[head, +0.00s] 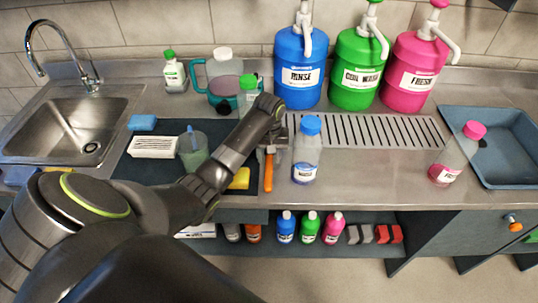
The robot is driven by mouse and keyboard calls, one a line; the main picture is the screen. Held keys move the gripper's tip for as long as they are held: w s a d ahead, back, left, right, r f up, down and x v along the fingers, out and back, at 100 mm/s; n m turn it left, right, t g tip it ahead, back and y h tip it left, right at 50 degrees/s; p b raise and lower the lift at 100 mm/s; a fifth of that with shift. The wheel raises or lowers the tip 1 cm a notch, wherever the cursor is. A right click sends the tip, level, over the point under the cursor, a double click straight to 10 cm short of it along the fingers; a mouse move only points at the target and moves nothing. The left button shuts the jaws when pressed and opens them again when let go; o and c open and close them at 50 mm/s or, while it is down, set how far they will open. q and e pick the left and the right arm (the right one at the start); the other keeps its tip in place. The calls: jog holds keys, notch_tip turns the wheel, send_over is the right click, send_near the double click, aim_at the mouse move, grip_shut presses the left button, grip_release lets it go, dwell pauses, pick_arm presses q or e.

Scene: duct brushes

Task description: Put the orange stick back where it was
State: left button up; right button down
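The orange stick (268,172) shows as a short upright orange piece just below my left gripper, in front of the slotted drain grate. My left gripper (271,146) points down from the end of my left arm and appears shut on the upper part of the orange stick. The fingertips are small and dark here, and the stick's upper end is hidden by them. I cannot tell whether its lower end touches the counter. My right gripper is not in view.
A blue-capped bottle (307,155) stands close to the right of the stick. A dark mat (135,170) with a cup (193,150) and a yellow sponge (240,179) lies left. Large pump jugs stand behind the grate (370,131). A pink-capped bottle (455,157) and blue tray (490,118) are right.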

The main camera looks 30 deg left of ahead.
aim_at(269, 159)
pick_arm(q)
notch_tip(269, 159, up, 6)
jog(key=shift+r+b, duration=0.25)
jog(key=shift+b, duration=0.05)
jog(key=shift+r+p, duration=2.8)
jog(key=shift+p, duration=0.1)
jog(key=shift+s, duration=0.1)
